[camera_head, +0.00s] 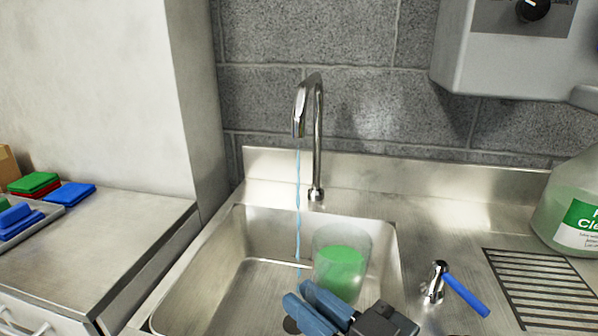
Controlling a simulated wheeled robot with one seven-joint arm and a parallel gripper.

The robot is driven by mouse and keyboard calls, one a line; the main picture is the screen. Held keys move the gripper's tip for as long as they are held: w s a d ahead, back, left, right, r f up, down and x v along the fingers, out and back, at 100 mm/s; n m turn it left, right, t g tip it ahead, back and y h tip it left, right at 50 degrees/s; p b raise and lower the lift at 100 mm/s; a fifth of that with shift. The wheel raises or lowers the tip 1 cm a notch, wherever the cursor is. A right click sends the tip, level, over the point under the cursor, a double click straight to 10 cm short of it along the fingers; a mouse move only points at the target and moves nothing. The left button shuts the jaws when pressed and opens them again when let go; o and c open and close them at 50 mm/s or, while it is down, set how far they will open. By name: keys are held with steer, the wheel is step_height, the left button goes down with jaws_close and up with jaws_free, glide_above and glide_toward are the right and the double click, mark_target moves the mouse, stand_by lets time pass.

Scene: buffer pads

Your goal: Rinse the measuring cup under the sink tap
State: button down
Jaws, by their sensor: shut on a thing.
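The clear measuring cup (341,246) is upright inside the sink basin (262,222), low in its right part. Green shows within it, perhaps liquid. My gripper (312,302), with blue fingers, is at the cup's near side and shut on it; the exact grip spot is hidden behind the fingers. The chrome tap (316,130) stands at the back of the sink and is running. Its thin blue water stream (298,205) falls into the basin just left of the cup, apart from it. The cup's base is partly hidden by the gripper.
A tap lever with a blue handle (465,294) stands right of the basin, close to my gripper. Further right are a drain grille (540,290) and a large cleaner bottle (573,215). Colored pads (68,193) lie on the left counter. The basin's left side is open.

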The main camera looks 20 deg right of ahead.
steer(key=s+p, duration=0.3)
steer(key=s, duration=0.5)
steer(key=shift+s+a+p, duration=0.25)
steer(key=shift+s+p, duration=0.05)
steer(key=shift+p, duration=0.05)
